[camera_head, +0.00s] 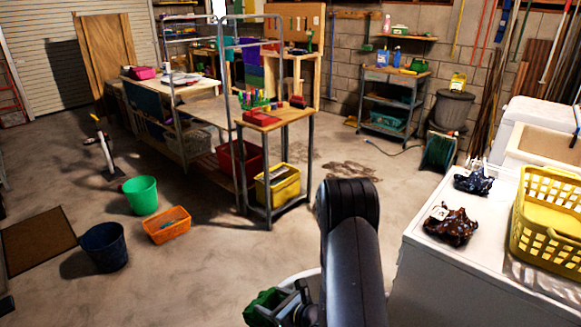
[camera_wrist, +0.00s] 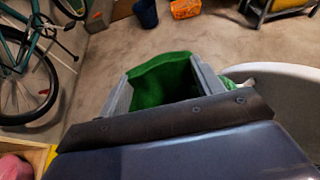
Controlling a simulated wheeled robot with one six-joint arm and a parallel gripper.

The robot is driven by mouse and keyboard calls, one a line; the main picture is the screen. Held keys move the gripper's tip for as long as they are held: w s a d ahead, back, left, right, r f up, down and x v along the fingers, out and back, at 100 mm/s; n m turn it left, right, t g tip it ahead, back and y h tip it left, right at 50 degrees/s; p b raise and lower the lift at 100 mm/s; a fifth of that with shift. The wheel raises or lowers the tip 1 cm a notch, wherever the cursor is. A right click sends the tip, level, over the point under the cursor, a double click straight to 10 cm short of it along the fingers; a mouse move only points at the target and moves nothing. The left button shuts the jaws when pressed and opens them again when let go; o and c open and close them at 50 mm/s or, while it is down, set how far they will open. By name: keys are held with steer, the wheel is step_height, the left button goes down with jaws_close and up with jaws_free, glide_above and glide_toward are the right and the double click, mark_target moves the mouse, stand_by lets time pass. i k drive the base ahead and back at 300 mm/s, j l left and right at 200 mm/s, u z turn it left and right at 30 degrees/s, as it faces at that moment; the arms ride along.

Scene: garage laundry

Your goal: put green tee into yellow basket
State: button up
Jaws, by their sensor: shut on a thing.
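My gripper (camera_head: 284,302) is shut on the green tee (camera_head: 262,306), low in the head view near the bottom edge. In the wrist view the tee (camera_wrist: 163,72) is bunched green cloth between the two grey fingers of my gripper (camera_wrist: 160,82). The yellow basket (camera_head: 520,238) has slotted walls and stands on the white top at the right, well apart from my gripper. Yellow stuff shows inside it. My arm hides part of the floor in the middle.
Dark blue cloth (camera_head: 473,182) and brown cloth (camera_head: 451,225) lie on the white top (camera_head: 425,242) left of the basket. A white tub rim (camera_wrist: 285,76) is close to the right of my gripper. A green bucket (camera_head: 140,195) and orange basket (camera_head: 166,226) stand on the floor.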

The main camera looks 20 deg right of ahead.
mark_target(548, 223)
steer(key=z, duration=0.4)
steer(key=k+z, duration=0.15)
steer(key=z, duration=0.2)
steer(key=l+z, duration=0.1)
steer(key=z, duration=0.3)
steer(key=k+z, duration=0.1)
steer(key=z, duration=0.25)
